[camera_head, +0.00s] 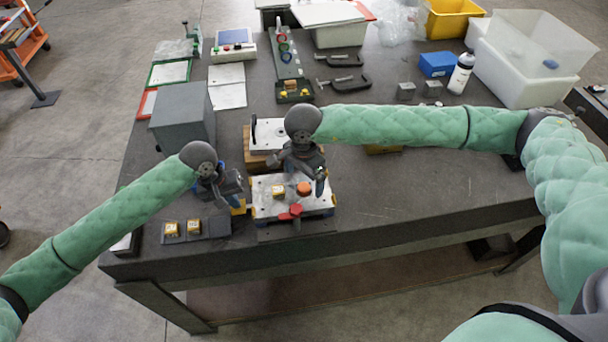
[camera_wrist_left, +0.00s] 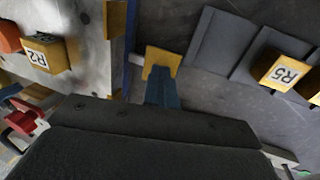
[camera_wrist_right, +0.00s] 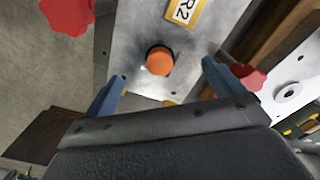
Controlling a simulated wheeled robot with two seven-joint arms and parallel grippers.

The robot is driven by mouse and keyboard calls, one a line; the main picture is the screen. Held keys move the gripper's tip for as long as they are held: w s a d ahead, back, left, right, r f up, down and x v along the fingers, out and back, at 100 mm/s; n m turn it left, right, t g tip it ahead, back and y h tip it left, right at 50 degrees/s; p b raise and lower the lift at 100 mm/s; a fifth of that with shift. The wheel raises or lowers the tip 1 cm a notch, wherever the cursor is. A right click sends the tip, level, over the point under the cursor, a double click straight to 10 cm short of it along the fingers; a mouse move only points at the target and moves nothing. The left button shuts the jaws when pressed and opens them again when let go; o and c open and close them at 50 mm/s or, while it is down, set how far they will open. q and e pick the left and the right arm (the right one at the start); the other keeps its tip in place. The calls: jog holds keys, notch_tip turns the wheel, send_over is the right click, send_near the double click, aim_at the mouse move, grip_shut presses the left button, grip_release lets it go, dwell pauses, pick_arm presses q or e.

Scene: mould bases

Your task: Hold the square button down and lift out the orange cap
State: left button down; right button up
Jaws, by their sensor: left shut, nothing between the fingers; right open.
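The orange cap (camera_head: 304,188) sits in a round dark-rimmed hole in a metal mould plate (camera_head: 265,208). A yellow square block marked R2 (camera_head: 278,190), which looks like the square button, stands left of it on the plate. My right gripper (camera_head: 306,178) is open above the plate; in the right wrist view the cap (camera_wrist_right: 160,61) shows between and beyond its blue fingers (camera_wrist_right: 161,85). My left gripper (camera_head: 238,201) is shut and empty, left of the plate. In the left wrist view its fingers (camera_wrist_left: 162,90) are beside a yellow piece (camera_wrist_left: 161,62); contact is unclear. R2 (camera_wrist_left: 46,53) lies left.
A red knob (camera_head: 296,210) stands at the plate's front. Two yellow blocks (camera_head: 193,227) sit on dark pads at the left front. A grey box (camera_head: 182,118) stands behind my left gripper. A second plate (camera_head: 268,132) lies behind. The table's right front is clear.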

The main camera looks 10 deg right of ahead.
jog(key=shift+f, duration=1.45)
jog(key=shift+r, duration=0.15)
dwell(0.3)
jog(key=c, duration=1.7)
